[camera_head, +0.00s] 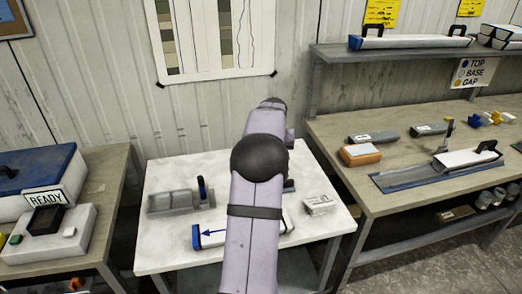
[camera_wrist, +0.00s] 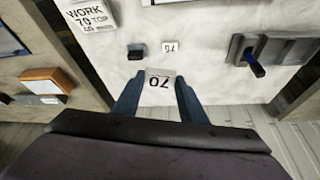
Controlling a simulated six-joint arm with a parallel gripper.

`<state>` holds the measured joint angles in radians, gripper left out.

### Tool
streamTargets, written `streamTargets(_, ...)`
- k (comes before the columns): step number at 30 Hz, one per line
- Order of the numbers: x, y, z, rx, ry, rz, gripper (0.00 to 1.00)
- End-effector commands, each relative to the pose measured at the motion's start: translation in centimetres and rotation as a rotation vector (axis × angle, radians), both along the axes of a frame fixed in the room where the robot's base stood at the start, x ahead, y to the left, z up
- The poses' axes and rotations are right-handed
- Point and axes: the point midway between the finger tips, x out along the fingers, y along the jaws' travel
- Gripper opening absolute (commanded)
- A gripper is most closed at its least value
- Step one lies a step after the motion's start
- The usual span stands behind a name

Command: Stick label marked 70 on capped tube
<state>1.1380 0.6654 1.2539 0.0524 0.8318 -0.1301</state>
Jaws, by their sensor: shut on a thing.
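A small white label marked 70 (camera_wrist: 158,83) is between the two dark blue fingers of my gripper (camera_wrist: 158,90) in the wrist view. The fingers are shut on it, and its digits appear upside down. The white tube (camera_head: 212,238) lies on the white table in the head view, with a blue cap (camera_head: 196,237) at its left end and a blue arrow on its side. My arm covers its middle. A second label, seemingly marked 75 (camera_wrist: 170,46), lies on the table. My gripper is hidden in the head view.
A small dark block (camera_wrist: 135,51) lies near the second label. A work card (camera_wrist: 90,16) reads 70 TOP. The right bench (camera_head: 340,190) holds several core boxes.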

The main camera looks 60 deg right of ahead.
Motion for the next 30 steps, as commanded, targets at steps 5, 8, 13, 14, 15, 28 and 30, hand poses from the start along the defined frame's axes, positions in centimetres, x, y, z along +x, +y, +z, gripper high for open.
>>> streamTargets(5, -2.9, 2.2, 0.3, 0.002, 0.002, -0.065, 0.17)
streamTargets(8, -4.0, 3.7, -0.5, 0.002, 0.002, -0.085, 0.17)
streamTargets(13, -5.2, 7.0, -3.3, 0.003, 0.002, -0.080, 0.17)
streamTargets(14, -5.3, 7.7, -4.0, 0.005, 0.002, -0.074, 0.17)
streamTargets(15, -5.4, 8.7, -5.1, 0.006, 0.002, -0.062, 0.17)
streamTargets(28, -6.5, 9.8, -9.3, -0.003, -0.002, 0.113, 0.17)
streamTargets(30, -6.6, 9.3, -9.2, 0.000, -0.001, 0.152, 0.17)
